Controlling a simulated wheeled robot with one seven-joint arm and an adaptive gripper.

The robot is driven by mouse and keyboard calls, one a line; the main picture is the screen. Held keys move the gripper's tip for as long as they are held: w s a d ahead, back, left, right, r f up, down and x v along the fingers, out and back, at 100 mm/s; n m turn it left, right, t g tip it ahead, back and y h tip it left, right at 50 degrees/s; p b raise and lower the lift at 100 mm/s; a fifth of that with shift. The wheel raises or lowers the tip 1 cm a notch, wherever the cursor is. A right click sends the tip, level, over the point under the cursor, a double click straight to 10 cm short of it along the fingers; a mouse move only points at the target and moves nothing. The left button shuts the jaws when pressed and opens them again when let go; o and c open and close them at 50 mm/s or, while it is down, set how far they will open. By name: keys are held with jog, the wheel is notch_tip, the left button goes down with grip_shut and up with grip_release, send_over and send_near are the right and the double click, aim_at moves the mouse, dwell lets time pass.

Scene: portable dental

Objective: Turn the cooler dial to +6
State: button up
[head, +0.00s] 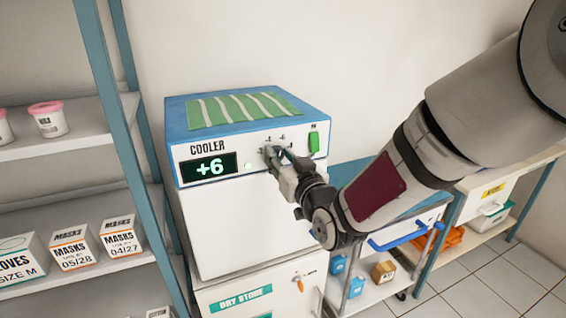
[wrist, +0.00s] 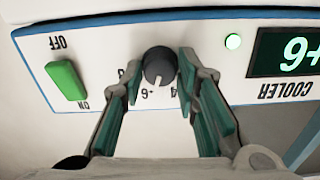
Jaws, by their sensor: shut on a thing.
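The cooler (head: 225,220) is a white box with a blue-edged front panel; its display (head: 209,168) reads +6 in the head view. The display also shows upside down at the right of the wrist view (wrist: 288,52). The dark round dial (wrist: 158,62) is on the panel with numbers around it, partly covered by my fingers. My gripper (head: 274,157) is at the panel, its two green-padded fingers on either side of the dial in the wrist view (wrist: 160,76), shut on it. The dial is mostly hidden in the head view.
A green ON/OFF switch (head: 314,141) is right of the dial, and a small green light (wrist: 233,41) glows between dial and display. A striped green mat (head: 245,108) lies on the cooler top. Shelves (head: 95,190) stand left; a cart with a blue handle (head: 400,238) stands right.

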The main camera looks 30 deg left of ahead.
jog(key=shift+m+b, duration=0.3)
jog(key=shift+m, duration=0.2)
jog(key=o, duration=1.2)
jog(key=shift+c, duration=0.2)
jog(key=v, duration=1.2)
